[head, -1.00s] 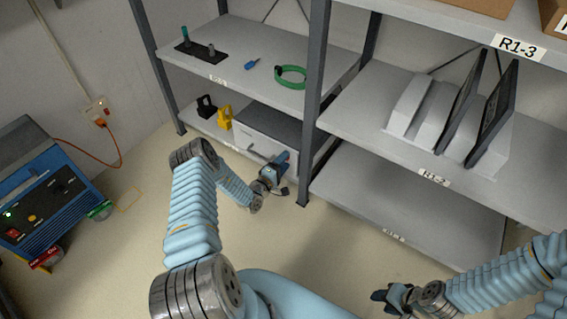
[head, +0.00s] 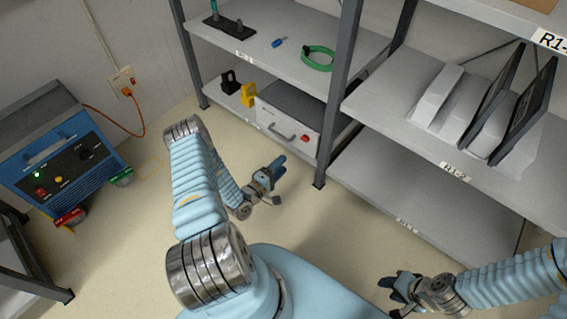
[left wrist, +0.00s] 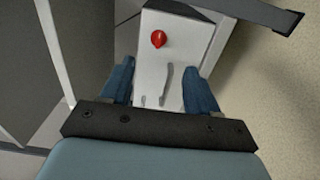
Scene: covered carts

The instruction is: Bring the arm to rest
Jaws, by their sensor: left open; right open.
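My left gripper (head: 272,172) is in the middle of the head view, above the floor in front of the lower left shelf. In the left wrist view its two blue fingers (left wrist: 160,90) are apart with nothing between them. Beyond them shows the grey-white box (left wrist: 187,38) with a red knob (left wrist: 158,39) and a handle. My right gripper (head: 394,287) is low at the right of the head view, open and empty, near the front of the right shelf unit.
The box (head: 283,128) stands on the lower left shelf, beside black and yellow padlock-shaped items (head: 247,95). A shelf post (head: 337,100) divides the units. A green ring (head: 318,58) lies above. A blue machine (head: 62,160) stands at left. The floor (head: 130,235) between is clear.

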